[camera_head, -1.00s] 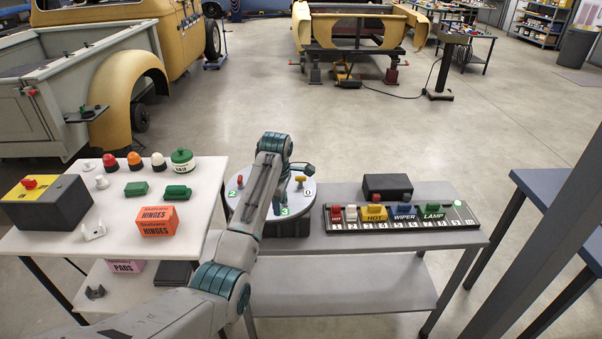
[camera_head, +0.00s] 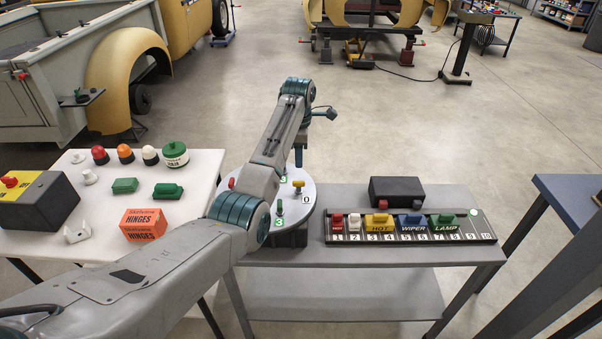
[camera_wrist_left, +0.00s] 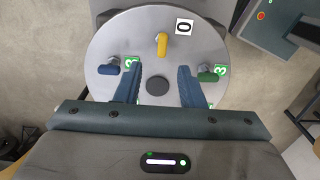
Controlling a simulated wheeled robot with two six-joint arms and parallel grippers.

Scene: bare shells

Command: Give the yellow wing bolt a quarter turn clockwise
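The yellow wing bolt (camera_head: 299,184) stands on a round grey disc (camera_head: 307,216), beside a white tag marked 0. In the left wrist view the yellow wing bolt (camera_wrist_left: 162,44) lies beyond my fingertips, with its wing running nearly up and down the picture. My left gripper (camera_head: 298,157) hangs over the disc, pointing down. In the left wrist view the left gripper (camera_wrist_left: 159,86) is open and empty, its fingers apart above the disc's dark centre. A blue bolt (camera_wrist_left: 108,69) and a green bolt (camera_wrist_left: 212,74) stand on either side. My right gripper is not in view.
A red knob (camera_head: 231,183) shows at the disc's left edge, partly by my arm. A strip of coloured switches (camera_head: 480,228) and a black box (camera_head: 396,189) are to the right. An orange hinges box (camera_head: 143,225) and several buttons sit on the white table (camera_head: 205,165) at left.

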